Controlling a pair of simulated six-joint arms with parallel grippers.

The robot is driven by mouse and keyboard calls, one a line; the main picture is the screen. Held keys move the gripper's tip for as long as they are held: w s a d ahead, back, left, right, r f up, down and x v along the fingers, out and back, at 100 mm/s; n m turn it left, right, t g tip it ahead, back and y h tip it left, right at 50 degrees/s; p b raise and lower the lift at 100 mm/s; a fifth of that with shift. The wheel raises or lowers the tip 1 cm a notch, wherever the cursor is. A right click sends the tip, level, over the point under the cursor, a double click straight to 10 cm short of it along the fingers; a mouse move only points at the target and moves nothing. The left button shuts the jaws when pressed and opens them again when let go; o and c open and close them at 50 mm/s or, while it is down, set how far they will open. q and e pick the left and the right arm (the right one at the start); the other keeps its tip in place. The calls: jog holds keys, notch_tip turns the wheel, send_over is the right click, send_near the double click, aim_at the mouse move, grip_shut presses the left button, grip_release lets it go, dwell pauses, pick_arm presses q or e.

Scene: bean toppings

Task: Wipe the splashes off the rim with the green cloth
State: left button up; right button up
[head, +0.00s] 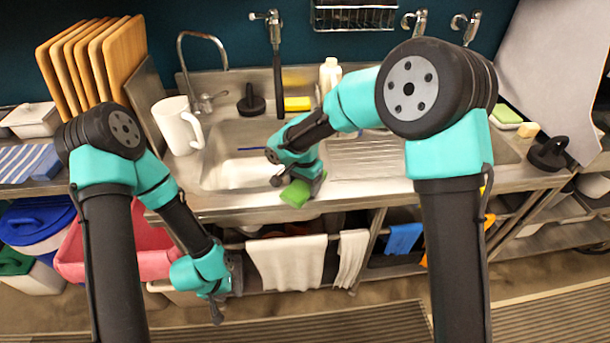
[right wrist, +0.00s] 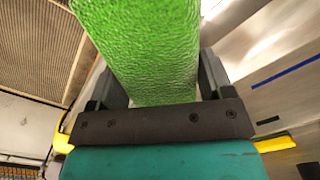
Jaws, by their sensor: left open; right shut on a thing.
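The green cloth (head: 295,194) is at the front rim (head: 235,201) of the steel sink (head: 226,172), right of the basin's middle. My right gripper (head: 303,186) is shut on it. In the right wrist view the cloth (right wrist: 148,50) fills the space between the fingers of the gripper (right wrist: 160,85). Whether the cloth touches the rim is unclear. I cannot make out splashes on the rim; the cloth and my right arm hide part of it. My left gripper (head: 219,302) is open and empty, low in front of the counter.
A white pitcher (head: 178,126) stands left of the basin. A yellow sponge (head: 297,104) and white bottle (head: 330,76) stand behind. White towels (head: 288,262) hang below the counter. A pink tub (head: 120,250) is at lower left.

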aim_at(305, 190)
jog(key=shift+s+d+f, duration=0.1)
jog(key=shift+s+f, duration=0.1)
jog(key=shift+s, duration=0.35)
jog(key=shift+s+d+r, duration=0.1)
jog(key=shift+s, duration=1)
jog(key=shift+w+d, duration=0.1)
jog(key=shift+w, duration=0.1)
jog(key=shift+w+a, duration=0.15)
jog(key=shift+w, duration=0.8)
jog(key=shift+w+a, duration=0.15)
jog(key=shift+w, duration=0.8)
jog(key=shift+s+r, duration=0.1)
jog(key=shift+r, duration=4.05)
